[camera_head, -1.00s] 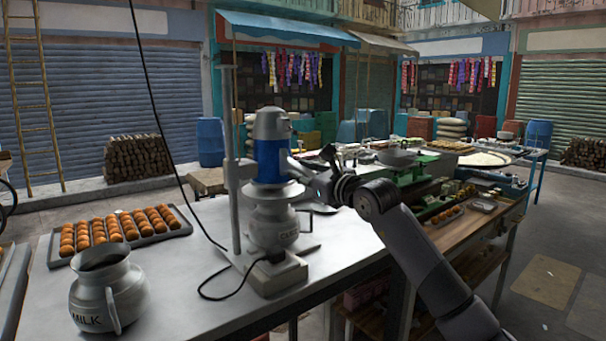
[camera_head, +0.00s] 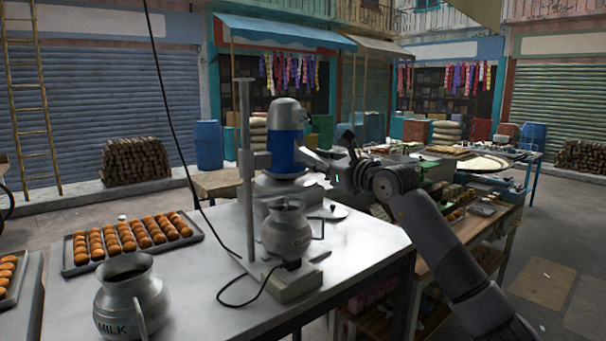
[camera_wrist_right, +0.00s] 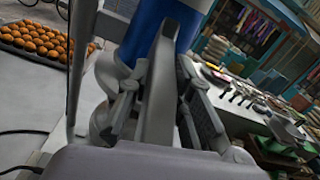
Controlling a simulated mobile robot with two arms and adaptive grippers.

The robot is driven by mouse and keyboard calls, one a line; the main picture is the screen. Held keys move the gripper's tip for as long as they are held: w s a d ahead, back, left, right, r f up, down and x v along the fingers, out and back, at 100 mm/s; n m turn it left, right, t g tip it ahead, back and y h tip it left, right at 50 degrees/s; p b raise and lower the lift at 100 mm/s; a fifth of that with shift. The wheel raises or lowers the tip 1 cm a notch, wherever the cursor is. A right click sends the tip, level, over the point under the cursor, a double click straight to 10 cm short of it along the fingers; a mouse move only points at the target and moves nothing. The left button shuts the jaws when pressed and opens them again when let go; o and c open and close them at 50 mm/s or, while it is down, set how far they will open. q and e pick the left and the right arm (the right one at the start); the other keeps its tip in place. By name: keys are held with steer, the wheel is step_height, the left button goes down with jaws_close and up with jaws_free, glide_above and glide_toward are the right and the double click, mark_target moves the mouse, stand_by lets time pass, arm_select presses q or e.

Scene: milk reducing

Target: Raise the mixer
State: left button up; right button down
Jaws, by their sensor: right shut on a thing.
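The mixer (camera_head: 284,150) has a blue and silver motor housing on an upright metal pole (camera_head: 246,170). It stands above the silver pot marked CURD (camera_head: 286,232), whose rim shows below the housing. My right gripper (camera_head: 330,168) is at the right side of the mixer, shut on its grey handle (camera_wrist_right: 160,95). In the right wrist view the fingers lie on both sides of this handle, and the blue housing (camera_wrist_right: 170,22) is just beyond. The pot's inside and the mixer's lower end are hidden. My left gripper is not in view.
A silver milk pot (camera_head: 132,303) stands at the table's front left. A tray of round orange-brown sweets (camera_head: 75,262) lies behind it. A black cable runs from above to the mixer base (camera_head: 291,284).

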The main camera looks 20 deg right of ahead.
steer(key=r, duration=0.2)
steer(key=r+p, duration=0.1)
steer(key=r, duration=0.1)
steer(key=shift+a+r+p, duration=0.2)
steer(key=shift+r+p, duration=0.1)
step_height(320, 180, up, 5)
steer(key=shift+d+r+p, duration=0.1)
steer(key=shift+d+p, duration=0.05)
steer(key=shift+p, duration=1)
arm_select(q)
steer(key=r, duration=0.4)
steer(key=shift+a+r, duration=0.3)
arm_select(e)
steer(key=c, duration=1.4)
jaws_free()
steer(key=shift+f, duration=0.25)
steer(key=shift+c, duration=0.2)
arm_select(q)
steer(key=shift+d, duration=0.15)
arm_select(e)
steer(key=v, duration=1.2)
steer(key=shift+d, duration=0.1)
